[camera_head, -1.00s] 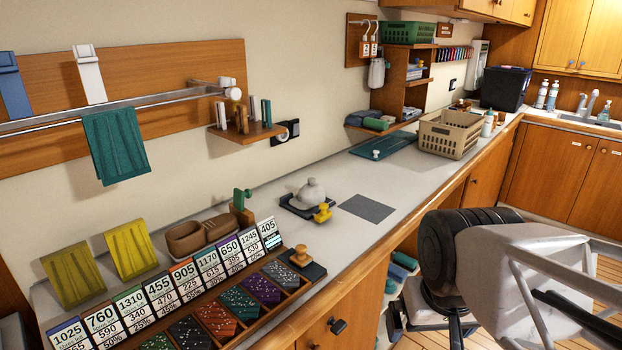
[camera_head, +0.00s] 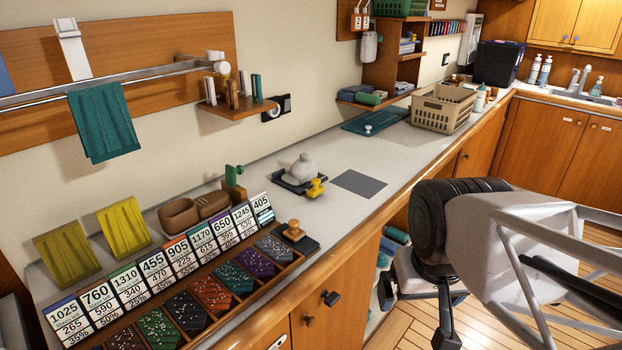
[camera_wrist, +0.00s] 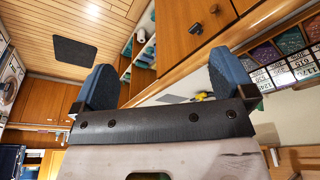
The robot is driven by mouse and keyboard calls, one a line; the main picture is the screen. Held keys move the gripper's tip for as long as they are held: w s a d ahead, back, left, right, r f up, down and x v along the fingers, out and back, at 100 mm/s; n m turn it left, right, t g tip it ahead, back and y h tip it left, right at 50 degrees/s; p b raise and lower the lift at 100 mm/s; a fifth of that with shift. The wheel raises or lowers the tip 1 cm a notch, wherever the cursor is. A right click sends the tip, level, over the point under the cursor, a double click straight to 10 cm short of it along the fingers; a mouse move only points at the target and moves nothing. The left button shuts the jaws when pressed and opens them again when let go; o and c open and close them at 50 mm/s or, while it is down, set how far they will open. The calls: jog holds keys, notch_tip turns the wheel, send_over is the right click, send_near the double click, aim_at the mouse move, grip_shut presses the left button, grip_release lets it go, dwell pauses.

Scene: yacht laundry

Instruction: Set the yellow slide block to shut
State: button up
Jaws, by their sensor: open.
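The yellow slide block (camera_head: 316,187) sits at the front right of a dark base (camera_head: 290,184) on the counter, beside a grey dome-shaped piece (camera_head: 300,168). Whether it stands at open or shut cannot be told at this size. In the wrist view a small yellow piece (camera_wrist: 203,96), apparently the block, shows between my fingers near the right one, beyond them. My gripper (camera_wrist: 163,82) is open and empty, its two blue fingers wide apart. In the head view my arm is at the right, over the floor before the counter, away from the block.
A dark grey mat (camera_head: 359,184) lies flat right of the block. A sloped rack of number cards (camera_head: 150,275) and a wooden-knobbed stamp (camera_head: 293,231) stand in front left. A beige basket (camera_head: 442,108) stands farther back. The counter (camera_head: 345,215) around the mat is clear.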

jog(key=shift+c, duration=0.3)
jog(key=shift+w+r, duration=0.1)
jog(key=c, duration=0.5)
jog(key=shift+w+r, duration=0.15)
jog(key=shift+w, duration=0.15)
jog(key=shift+c, duration=1.1)
jog(key=w+a+r+g, duration=0.1)
jog(key=w+a+r, duration=0.15)
jog(key=w, duration=1.15)
jog(key=w+a+r, duration=0.1)
jog(key=w+r, duration=0.2)
jog(key=w, duration=1)
jog(key=shift+g, duration=0.8)
jog(key=w+a+f, duration=0.2)
jog(key=w+f, duration=0.1)
jog(key=w, duration=0.6)
jog(key=w+a+f, duration=0.3)
jog(key=w, duration=0.6)
jog(key=w+a+f, duration=0.2)
jog(key=w+f, duration=0.1)
jog(key=w, duration=0.6)
jog(key=shift+w+a+f, duration=0.15)
jog(key=shift+w+f, duration=0.15)
jog(key=shift+f, duration=0.1)
jog(key=shift+w+a+f, duration=0.2)
jog(key=shift+w+f, duration=0.05)
jog(key=shift+w, duration=0.2)
